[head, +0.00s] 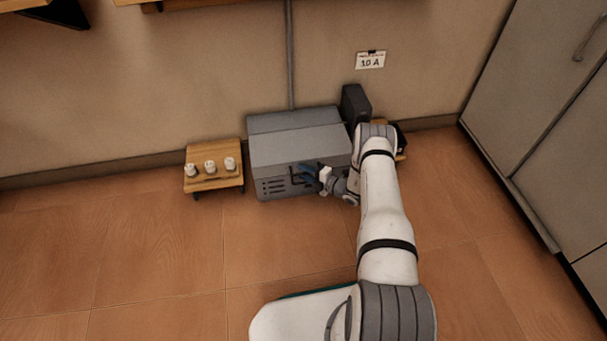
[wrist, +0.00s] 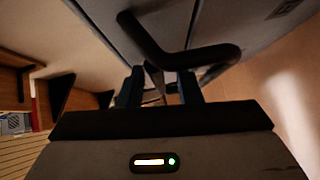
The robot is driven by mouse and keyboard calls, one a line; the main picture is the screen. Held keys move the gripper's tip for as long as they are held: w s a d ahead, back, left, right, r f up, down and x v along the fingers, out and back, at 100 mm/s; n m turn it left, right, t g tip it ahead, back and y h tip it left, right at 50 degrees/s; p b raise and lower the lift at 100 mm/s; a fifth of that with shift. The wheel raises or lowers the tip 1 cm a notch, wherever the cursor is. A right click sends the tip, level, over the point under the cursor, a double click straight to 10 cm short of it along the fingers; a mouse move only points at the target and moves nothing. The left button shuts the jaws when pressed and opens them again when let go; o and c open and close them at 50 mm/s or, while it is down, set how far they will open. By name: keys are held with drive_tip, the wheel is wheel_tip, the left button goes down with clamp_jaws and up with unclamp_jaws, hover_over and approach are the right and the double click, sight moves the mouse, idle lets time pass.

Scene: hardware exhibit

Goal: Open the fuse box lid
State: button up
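The grey fuse box (head: 300,150) stands on the floor against the wall in the head view. Its lid (head: 295,146) has a sloped front and looks shut. In the wrist view a dark bar handle (wrist: 185,58) crosses just past my fingertips, in front of a grey face. My gripper (head: 311,176) is at the right part of the box's front; it also shows in the wrist view (wrist: 160,84). Its two fingers are apart, with the handle close to their tips. I cannot tell whether the handle lies between them. My wrist partly hides the box's right front.
A small wooden stand (head: 213,180) with three white fuses is left of the box. A dark upright block (head: 355,104) stands behind the box's right end. A grey cabinet (head: 545,100) is at the right. The floor (head: 150,250) in front is clear.

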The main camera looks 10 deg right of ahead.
clamp_jaws()
idle(0.3)
